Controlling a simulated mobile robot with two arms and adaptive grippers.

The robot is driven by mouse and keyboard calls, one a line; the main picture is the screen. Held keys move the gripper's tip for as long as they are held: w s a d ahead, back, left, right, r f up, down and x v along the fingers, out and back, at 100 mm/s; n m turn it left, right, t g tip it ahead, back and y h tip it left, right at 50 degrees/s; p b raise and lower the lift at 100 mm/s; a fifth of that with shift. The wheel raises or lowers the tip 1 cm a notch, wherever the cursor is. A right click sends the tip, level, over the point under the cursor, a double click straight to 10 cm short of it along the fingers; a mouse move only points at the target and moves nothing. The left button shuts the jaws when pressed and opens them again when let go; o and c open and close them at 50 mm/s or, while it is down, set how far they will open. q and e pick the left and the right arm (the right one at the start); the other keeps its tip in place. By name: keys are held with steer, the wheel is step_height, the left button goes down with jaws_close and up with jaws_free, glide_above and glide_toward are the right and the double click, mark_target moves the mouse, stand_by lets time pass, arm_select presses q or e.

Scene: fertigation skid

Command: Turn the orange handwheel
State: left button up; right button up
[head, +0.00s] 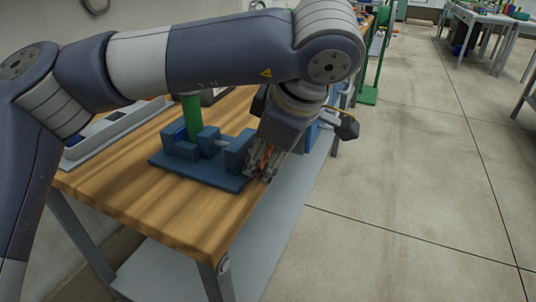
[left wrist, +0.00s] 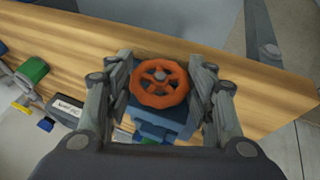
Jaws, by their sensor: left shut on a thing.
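The orange handwheel (left wrist: 160,77) is a round spoked wheel in the middle of the left wrist view. Only a sliver of orange shows between my fingers in the head view. It sits at the right end of a blue clamp-like fixture (head: 190,172) on the wooden bench. My left gripper (head: 262,168) reaches down over the bench's right edge, its fingers on opposite sides of the wheel. It is shut on the wheel's rim; in the left wrist view the fingers (left wrist: 160,88) flank it left and right. My right gripper is out of view.
The wooden bench top (head: 150,213) is bare in front of the fixture. A green post (head: 191,115) stands behind it. A grey tray (head: 112,130) lies at the back left. Open concrete floor (head: 400,210) is to the right, with other benches far off.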

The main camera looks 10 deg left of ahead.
arm_select(q)
steer(key=o, duration=1.1)
steer(key=shift+c, duration=0.2)
steer(key=v, duration=1.2)
